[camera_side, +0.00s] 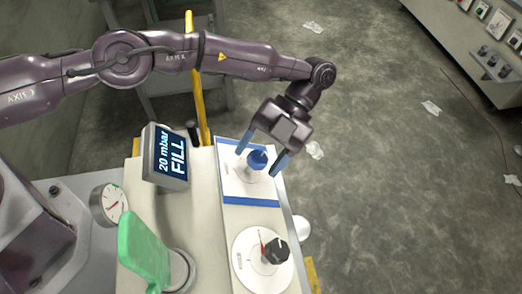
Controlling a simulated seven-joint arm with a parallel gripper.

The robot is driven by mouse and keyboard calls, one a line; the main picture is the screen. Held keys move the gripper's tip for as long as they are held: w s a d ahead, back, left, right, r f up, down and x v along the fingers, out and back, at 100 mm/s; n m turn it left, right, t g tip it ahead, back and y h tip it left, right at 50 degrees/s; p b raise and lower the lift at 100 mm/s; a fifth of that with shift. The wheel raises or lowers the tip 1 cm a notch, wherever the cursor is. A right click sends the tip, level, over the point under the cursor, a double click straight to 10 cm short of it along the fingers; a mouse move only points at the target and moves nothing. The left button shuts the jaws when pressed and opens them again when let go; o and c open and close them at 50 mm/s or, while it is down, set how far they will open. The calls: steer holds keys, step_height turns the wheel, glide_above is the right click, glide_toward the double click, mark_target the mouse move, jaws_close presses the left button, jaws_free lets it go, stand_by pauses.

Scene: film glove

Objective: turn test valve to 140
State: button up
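A blue knob (257,160) stands on a white plate with blue borders (236,188) on the bench top. My gripper (256,164) reaches down over this knob, its two blue-grey fingers apart, one on each side. I cannot tell whether either finger touches it. A black knob (276,251) with a red mark beside it sits on a round white dial (248,262) nearer the front. The labels are too small to read, so I cannot tell which knob is the test valve. A display (166,155) reads "20 mbar FILL".
A round gauge (109,204) and a green flap-like part (143,250) stand left of the knobs. A yellow post (197,80) rises behind the display. A panel cabinet (470,50) is far right. The floor between is open, with scattered white scraps.

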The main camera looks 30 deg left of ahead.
mark_target(259, 153)
stand_by(0.3)
step_height(259, 153, up, 4)
steer(key=shift+a+f, duration=0.1)
steer(key=shift+f, duration=0.05)
steer(key=s+a+r, duration=0.8)
steer(key=s+r, duration=0.1)
steer(key=s, duration=0.2)
steer(key=shift+r, duration=0.2)
steer(key=shift+s+a, duration=0.1)
